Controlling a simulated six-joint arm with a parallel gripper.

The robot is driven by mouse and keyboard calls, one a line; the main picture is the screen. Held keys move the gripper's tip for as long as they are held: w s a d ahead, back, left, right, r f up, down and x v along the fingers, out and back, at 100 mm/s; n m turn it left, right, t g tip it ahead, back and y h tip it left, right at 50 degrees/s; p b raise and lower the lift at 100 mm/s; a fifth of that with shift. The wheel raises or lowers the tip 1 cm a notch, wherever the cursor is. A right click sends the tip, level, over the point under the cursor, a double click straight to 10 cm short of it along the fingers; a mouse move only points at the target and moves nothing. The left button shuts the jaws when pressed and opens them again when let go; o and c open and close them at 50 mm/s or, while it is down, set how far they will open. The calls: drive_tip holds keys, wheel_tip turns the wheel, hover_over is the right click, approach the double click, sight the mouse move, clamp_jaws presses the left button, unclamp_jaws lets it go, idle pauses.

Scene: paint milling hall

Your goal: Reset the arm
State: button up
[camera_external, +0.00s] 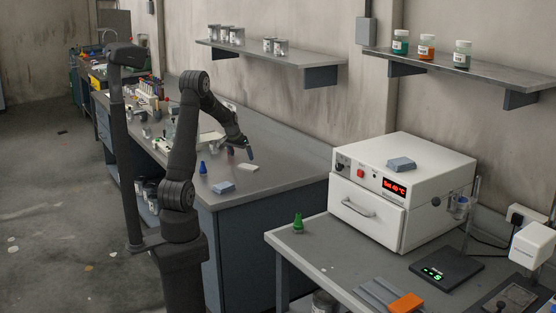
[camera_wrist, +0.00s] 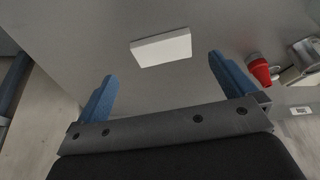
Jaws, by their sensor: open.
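My arm stands at the near end of the long grey bench, bent at the elbow, with the forearm slanting down to the right. My gripper (camera_external: 240,153) hangs above the bench top. In the wrist view my gripper (camera_wrist: 157,75) shows two blue fingers spread wide apart, with nothing between them. A flat white block (camera_wrist: 161,48) lies on the bench just beyond the fingertips, apart from them. The same white block (camera_external: 248,168) shows in the external view below and beside the gripper.
A blue cone-shaped piece (camera_external: 202,168) and a light blue block (camera_external: 222,187) stand close by on the bench. A red-capped item (camera_wrist: 260,71) is right of the fingers. A white oven (camera_external: 400,190) stands on the right table. Shelves (camera_external: 270,54) with jars line the wall.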

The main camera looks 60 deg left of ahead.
sight(246, 167)
drive_tip(key=x, duration=0.7)
drive_tip(key=shift+f, duration=0.25)
drive_tip(key=shift+w+r, duration=0.1)
drive_tip(key=shift+w, duration=0.15)
wheel_tip(246, 167, up, 4)
drive_tip(key=shift+f, duration=0.2)
drive_tip(key=d+r, duration=0.7)
drive_tip(key=d, duration=0.4)
wheel_tip(246, 167, up, 30)
drive_tip(key=w+d+m, duration=0.1)
drive_tip(key=w+d, duration=0.3)
drive_tip(key=d, duration=0.1)
drive_tip(key=shift+r+h, duration=0.2)
drive_tip(key=shift+h, duration=0.1)
drive_tip(key=shift+s, duration=0.1)
